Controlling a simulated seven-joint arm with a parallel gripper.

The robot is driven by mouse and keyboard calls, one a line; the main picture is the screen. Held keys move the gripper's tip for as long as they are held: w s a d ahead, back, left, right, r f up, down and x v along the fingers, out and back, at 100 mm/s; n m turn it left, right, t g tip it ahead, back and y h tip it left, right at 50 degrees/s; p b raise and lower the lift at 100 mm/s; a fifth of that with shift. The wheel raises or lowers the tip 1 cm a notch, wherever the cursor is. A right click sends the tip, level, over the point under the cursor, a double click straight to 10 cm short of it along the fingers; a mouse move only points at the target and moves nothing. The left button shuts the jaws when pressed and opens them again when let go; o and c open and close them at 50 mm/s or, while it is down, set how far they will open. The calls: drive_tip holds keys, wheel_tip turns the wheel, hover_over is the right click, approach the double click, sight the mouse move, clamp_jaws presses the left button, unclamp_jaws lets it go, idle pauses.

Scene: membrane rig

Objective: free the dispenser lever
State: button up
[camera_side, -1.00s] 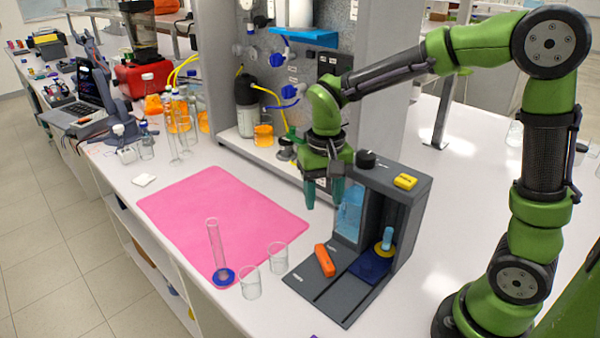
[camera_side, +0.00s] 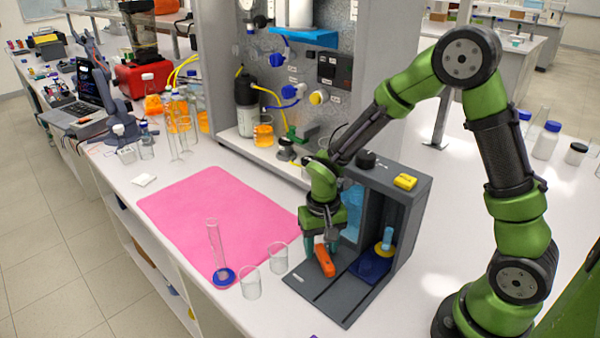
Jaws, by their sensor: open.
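The dispenser is a dark grey frame (camera_side: 411,222) on a flat base (camera_side: 335,300), with a light-blue panel (camera_side: 352,205) inside it. An orange bar (camera_side: 325,262), which looks like the lever, sits tilted over the left part of the base. My gripper (camera_side: 321,248) is low at the dispenser, pointing down, at the upper end of the orange bar. Its green fingers are open, one to each side of the bar as seen here. Whether they touch it I cannot tell. My gripper hides part of the blue panel and the far edge of the base.
A blue pad (camera_side: 372,267) with an upright light-blue piece (camera_side: 387,238) lies right of the bar. Two glass beakers (camera_side: 250,283) (camera_side: 278,257) and a blue-footed cylinder (camera_side: 214,245) stand left. A pink mat (camera_side: 215,210) has free room. A yellow block (camera_side: 405,181) tops the frame.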

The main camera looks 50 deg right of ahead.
sight(307, 267)
clamp_jaws()
idle(0.3)
drive_tip(key=n, duration=0.1)
drive_tip(key=a+n, duration=0.1)
drive_tip(key=shift+w+n, duration=0.25)
drive_tip(key=shift+n, duration=0.15)
drive_tip(key=a+n, duration=0.1)
drive_tip(key=n, duration=0.2)
drive_tip(key=shift+w+a, duration=0.1)
drive_tip(key=shift+a, duration=0.1)
drive_tip(key=n, duration=0.2)
drive_tip(key=a+n, duration=0.1)
drive_tip(key=n, duration=0.1)
drive_tip(key=a+n, duration=0.1)
drive_tip(key=n, duration=0.1)
drive_tip(key=shift+s+a, duration=0.1)
drive_tip(key=shift+s, duration=0.2)
unclamp_jaws()
